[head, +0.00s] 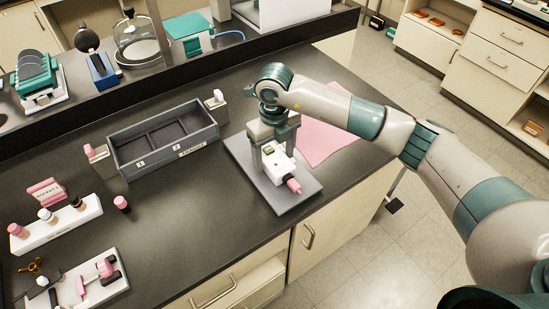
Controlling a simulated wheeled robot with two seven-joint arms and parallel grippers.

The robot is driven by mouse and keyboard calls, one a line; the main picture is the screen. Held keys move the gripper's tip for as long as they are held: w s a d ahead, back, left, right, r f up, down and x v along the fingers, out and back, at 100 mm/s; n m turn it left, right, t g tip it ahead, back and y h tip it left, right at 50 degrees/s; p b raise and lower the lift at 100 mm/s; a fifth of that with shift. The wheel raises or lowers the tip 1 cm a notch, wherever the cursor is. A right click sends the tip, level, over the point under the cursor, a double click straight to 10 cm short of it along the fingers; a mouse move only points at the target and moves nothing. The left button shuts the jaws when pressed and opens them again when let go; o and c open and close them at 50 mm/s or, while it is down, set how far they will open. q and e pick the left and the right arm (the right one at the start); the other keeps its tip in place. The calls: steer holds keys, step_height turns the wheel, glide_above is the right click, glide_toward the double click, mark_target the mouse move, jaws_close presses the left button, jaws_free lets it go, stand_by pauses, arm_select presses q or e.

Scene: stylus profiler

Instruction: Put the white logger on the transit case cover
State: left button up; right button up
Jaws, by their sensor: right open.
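A white block-shaped device with a small green display, which looks like the white logger (276,171), is on a flat grey plate that looks like the transit case cover (295,201). A pink knob-like part (294,186) is at its front right end. My right gripper (271,156) points down over the device with its jaws open and fingers at its sides; whether they touch it I cannot tell. The gripper hides the device's back part. The open grey transit case (143,172), with compartments, stands to the left. My left gripper is not in view.
A pink sheet (327,141) lies behind the plate, partly under my right arm. A white rack (60,226) with pink, white and black-topped items and a white tray (92,293) are at left. A black-and-pink item (122,204) stands alone. The counter's front edge is close to the plate.

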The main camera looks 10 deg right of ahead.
mark_target(274, 158)
step_height(274, 158, up, 11)
steer(key=b, duration=0.4)
steer(key=shift+s, duration=0.1)
stand_by(0.7)
